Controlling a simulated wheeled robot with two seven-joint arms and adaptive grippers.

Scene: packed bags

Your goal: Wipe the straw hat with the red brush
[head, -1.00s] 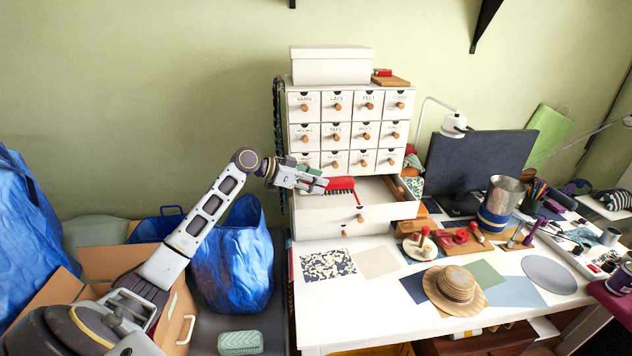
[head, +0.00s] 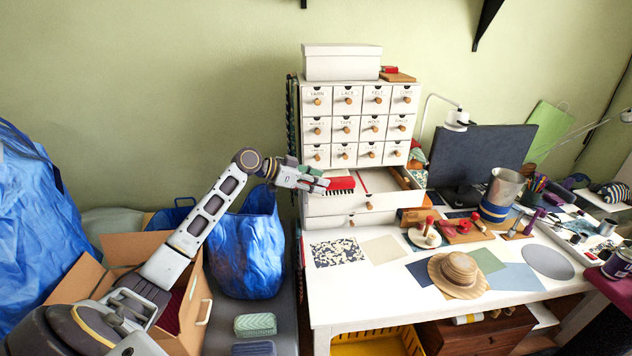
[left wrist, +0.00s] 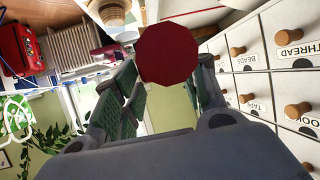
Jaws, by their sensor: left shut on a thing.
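The straw hat (head: 458,274) lies crown up on the white desk, near its front edge. My left gripper (head: 323,186) is shut on the red brush (head: 342,183), with the bristles facing down. The brush shows over the left part of the open drawer, well to the left of the hat; whether it touches the drawer is unclear. In the left wrist view, the brush's red end (left wrist: 168,54) sits between my left gripper's fingers (left wrist: 167,72) and hides what is behind it. My right gripper is out of view.
The white drawer cabinet (head: 357,100) stands behind the brush, with its wide drawer (head: 350,204) pulled out. A wooden stamp rack (head: 462,234) and a metal can (head: 503,188) stand behind the hat. Flat sheets (head: 381,249) lie left of the hat. Blue bags flank my arm.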

